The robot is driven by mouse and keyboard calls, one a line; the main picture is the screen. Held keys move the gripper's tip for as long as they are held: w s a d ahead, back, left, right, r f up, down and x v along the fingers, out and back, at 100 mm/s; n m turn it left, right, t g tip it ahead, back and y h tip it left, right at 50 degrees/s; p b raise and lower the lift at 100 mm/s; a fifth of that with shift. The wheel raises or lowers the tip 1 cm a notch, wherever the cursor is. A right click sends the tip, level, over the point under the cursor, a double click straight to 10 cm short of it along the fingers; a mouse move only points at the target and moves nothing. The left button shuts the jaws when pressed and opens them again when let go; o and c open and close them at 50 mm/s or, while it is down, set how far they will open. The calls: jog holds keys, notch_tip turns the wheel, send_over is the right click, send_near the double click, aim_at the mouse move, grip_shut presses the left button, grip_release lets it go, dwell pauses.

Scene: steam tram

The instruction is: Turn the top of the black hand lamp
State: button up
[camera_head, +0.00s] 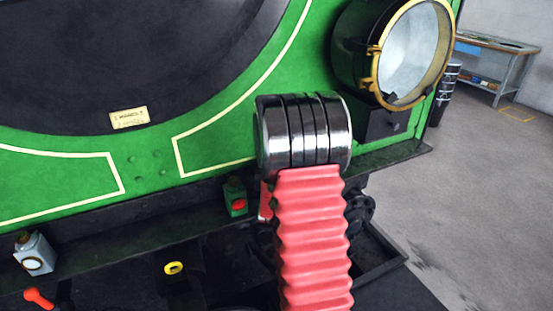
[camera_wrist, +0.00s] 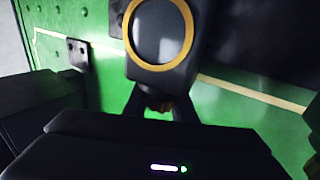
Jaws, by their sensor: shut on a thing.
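The black hand lamp (camera_wrist: 160,32) shows large in the wrist view, with a yellow ring around a dark lens. Its upper edge is cut off by the frame. My gripper (camera_wrist: 160,107) is below it in that view, its dark fingers closed on the small brownish top of the lamp (camera_wrist: 159,103). The contact is dim and partly hidden by my gripper's body. In the head view my arm hides the gripper and the lamp it holds.
A grey lamp (camera_head: 34,254) and a green lamp with a red lens (camera_head: 236,197) stand on the dark ledge along the green tram front (camera_head: 215,142). A dark item with a yellow ring (camera_head: 174,268) is nearer. A large brass-rimmed headlamp (camera_head: 412,52) is at right. Open floor lies beyond.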

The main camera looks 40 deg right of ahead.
jog(key=shift+s+d+m+g+h, duration=0.15)
jog(key=shift+s+m+g+h, duration=0.05)
jog(key=shift+m+g+h, duration=0.95)
jog(key=shift+d+g, duration=0.1)
jog(key=shift+g, duration=0.15)
jog(key=o, duration=1.1)
jog(key=shift+s, duration=0.1)
jog(key=v, duration=1.3)
jog(key=shift+s+a+r, duration=0.15)
jog(key=shift+s+a, duration=0.05)
jog(key=shift+a, duration=0.2)
